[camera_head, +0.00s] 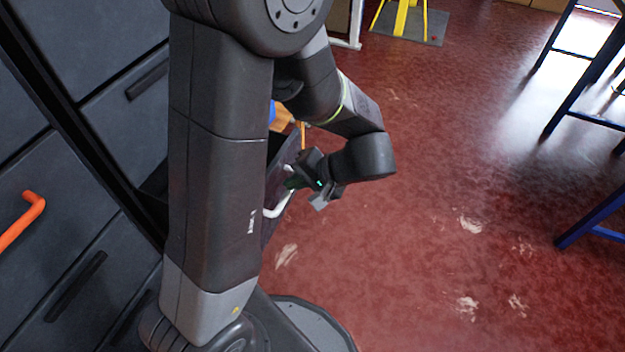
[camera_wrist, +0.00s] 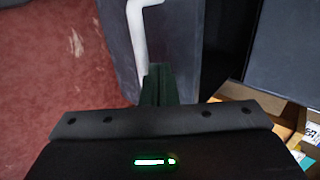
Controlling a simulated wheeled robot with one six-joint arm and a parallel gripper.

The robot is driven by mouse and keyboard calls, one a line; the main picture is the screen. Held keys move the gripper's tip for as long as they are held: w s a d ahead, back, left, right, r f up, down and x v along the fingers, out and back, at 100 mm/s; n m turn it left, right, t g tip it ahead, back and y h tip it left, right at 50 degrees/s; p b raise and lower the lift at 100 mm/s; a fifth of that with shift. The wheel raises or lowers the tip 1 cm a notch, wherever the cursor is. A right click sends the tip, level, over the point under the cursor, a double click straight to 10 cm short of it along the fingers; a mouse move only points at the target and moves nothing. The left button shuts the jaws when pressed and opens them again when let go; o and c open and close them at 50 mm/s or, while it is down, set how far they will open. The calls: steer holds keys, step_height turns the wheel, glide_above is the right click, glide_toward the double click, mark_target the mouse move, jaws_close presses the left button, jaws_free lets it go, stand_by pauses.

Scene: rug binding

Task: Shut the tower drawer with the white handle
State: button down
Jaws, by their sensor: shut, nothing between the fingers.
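The drawer with the white handle stands pulled out from the dark grey tower; in the head view my arm hides much of it. Its white handle (camera_head: 278,207) shows as a pale curved bar on the drawer front. In the wrist view the white handle (camera_wrist: 138,40) runs down the grey drawer front (camera_wrist: 178,45). My gripper (camera_head: 292,184) is shut and empty, with its fingertips (camera_wrist: 158,72) at the drawer front, close beside the handle. I cannot tell whether they touch it.
The tower (camera_head: 75,200) has other drawers, one with an orange handle (camera_head: 22,218) and others with dark handles. Cardboard boxes (camera_wrist: 285,125) show at the lower right of the wrist view. Blue-legged frames (camera_head: 590,75) stand at the right. The red floor between is clear.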

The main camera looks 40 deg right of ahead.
mark_target(272, 181)
steer(key=shift+w+a+r, duration=0.1)
steer(key=shift+w+a, duration=0.2)
steer(key=shift+w, duration=0.4)
steer(key=shift+w+a, duration=0.3)
steer(key=shift+w, duration=0.35)
steer(key=w+a+b, duration=0.1)
steer(key=w+a, duration=0.3)
steer(key=w, duration=0.7)
steer(key=w+a+b, duration=0.2)
steer(key=w+a, duration=0.3)
steer(key=w, duration=0.6)
steer(key=shift+w+a, duration=0.15)
steer(key=shift+w, duration=0.15)
steer(key=shift+r, duration=0.1)
